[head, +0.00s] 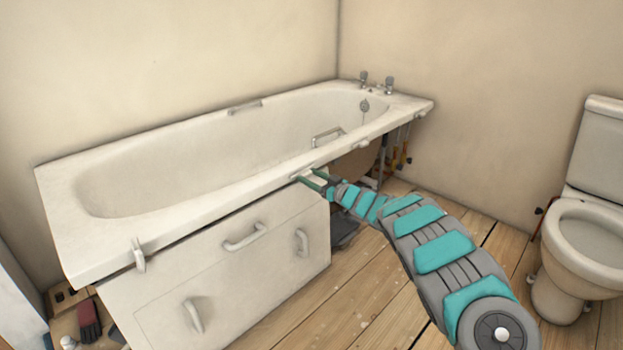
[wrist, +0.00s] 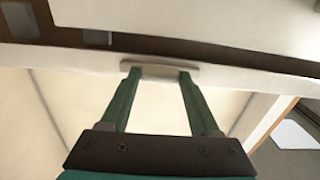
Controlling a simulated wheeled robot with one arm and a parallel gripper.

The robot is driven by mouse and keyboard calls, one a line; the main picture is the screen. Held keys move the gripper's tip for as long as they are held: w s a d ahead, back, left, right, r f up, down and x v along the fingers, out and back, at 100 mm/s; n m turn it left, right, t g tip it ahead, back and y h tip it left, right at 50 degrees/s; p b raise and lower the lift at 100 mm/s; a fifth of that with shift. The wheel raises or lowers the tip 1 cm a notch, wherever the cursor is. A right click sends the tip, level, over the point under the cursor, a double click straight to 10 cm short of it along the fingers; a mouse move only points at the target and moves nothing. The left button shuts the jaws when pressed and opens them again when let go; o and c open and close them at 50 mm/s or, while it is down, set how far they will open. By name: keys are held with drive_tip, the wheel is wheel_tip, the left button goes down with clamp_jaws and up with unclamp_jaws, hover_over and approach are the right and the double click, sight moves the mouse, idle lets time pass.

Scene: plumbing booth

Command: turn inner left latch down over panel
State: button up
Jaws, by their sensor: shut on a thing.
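The inner left latch (wrist: 158,70) is a small pale block under the bath rim, at the top right corner of the panel. My gripper (head: 312,178) reaches it from the right. In the wrist view, the two green fingers of my gripper (wrist: 159,75) are shut on the latch, one at each end. The latch lies along the rim in that view; in the head view the fingers partly hide it. The white panel (head: 265,275) stands under the left part of the bath (head: 200,198). Another latch (head: 139,254) points down over the panel's left part.
The panel has several white handles, one (head: 302,242) near its right edge. A further latch (head: 362,145) sits under the rim to the right, above an open space with pipes (head: 400,155). A toilet (head: 585,235) stands at right.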

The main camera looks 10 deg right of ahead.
drive_tip(key=shift+f, duration=0.15)
drive_tip(key=shift+n+b, duration=6.6)
drive_tip(key=shift+n, duration=1.5)
drive_tip(key=o, duration=1.4)
drive_tip(key=shift+c, duration=0.2)
